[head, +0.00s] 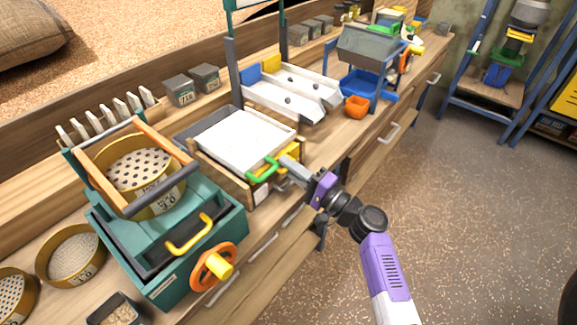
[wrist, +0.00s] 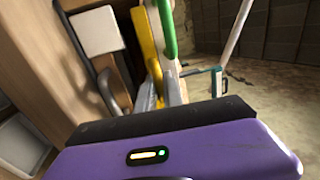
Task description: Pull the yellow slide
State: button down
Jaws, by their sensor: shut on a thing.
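The yellow slide (head: 292,152) sits at the front right of a wooden box with a white top (head: 240,140), just right of a green handle (head: 262,168). My gripper (head: 285,162) reaches it from the front right and is shut on it. In the wrist view the yellow slide (wrist: 147,45) stands as a long yellow strip running down to my grey fingers (wrist: 160,88). The green handle (wrist: 168,28) is close beside it on the right. My fingers hide part of the slide.
A teal machine with a yellow handle (head: 190,234) and an orange wheel (head: 213,266) stands at the left. White chutes (head: 290,92) and a blue bin (head: 360,84) with an orange cup (head: 357,107) stand farther back. The floor (head: 470,210) at right is clear.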

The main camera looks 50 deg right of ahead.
jog(key=shift+s+f+b, duration=0.2)
jog(key=shift+s+b, duration=0.2)
jog(key=shift+s, duration=0.2)
jog(key=shift+s+r, duration=0.1)
jog(key=shift+s, duration=0.3)
jog(key=c, duration=1.5)
grip_release()
jog(key=shift+s+d+f+b, duration=0.1)
jog(key=shift+s+f+b, duration=0.15)
jog(key=shift+s, duration=1.05)
jog(key=shift+s+f+b, duration=0.15)
jog(key=shift+s+b, duration=0.15)
jog(key=shift+s, duration=1)
jog(key=shift+s+d+f+b, duration=0.1)
jog(key=shift+s+f+b, duration=0.15)
jog(key=shift+s, duration=1.05)
